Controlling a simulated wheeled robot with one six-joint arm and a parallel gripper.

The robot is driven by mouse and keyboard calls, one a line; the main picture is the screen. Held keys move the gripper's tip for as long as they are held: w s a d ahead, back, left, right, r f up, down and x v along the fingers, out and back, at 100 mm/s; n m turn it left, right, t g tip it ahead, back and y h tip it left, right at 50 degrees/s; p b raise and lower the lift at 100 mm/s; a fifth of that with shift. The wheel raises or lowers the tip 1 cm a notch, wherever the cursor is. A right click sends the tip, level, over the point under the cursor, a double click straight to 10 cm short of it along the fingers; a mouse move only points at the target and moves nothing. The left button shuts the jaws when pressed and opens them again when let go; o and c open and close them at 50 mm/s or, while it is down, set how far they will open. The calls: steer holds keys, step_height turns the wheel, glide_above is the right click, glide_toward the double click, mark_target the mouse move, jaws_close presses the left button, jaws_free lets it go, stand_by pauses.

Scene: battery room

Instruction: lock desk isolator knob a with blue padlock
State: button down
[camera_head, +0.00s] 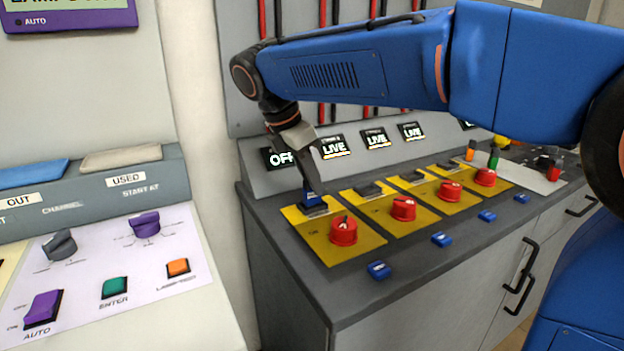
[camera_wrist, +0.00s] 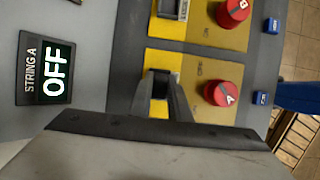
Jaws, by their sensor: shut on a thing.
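Red knob A (camera_head: 343,230) sits on the nearest yellow plate (camera_head: 362,251) of the grey desk. In the wrist view knob A (camera_wrist: 223,93) is right of my fingers. My gripper (camera_head: 309,182) points down over the back left part of that plate. I cannot tell whether the shackle is through a hasp. The String A display (camera_wrist: 47,68) reads OFF.
Several more red knobs, such as knob B (camera_wrist: 233,12), stand on yellow plates along the desk. Their displays (camera_head: 333,147) read LIVE. Small blue tags (camera_head: 378,269) line the desk's front edge. A separate control panel (camera_head: 130,262) stands at the left, across a gap.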

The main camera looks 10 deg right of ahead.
steer(key=shift+f, duration=0.45)
steer(key=c, duration=1.9)
jaws_free()
steer(key=shift+c, duration=0.2)
steer(key=v, duration=1.1)
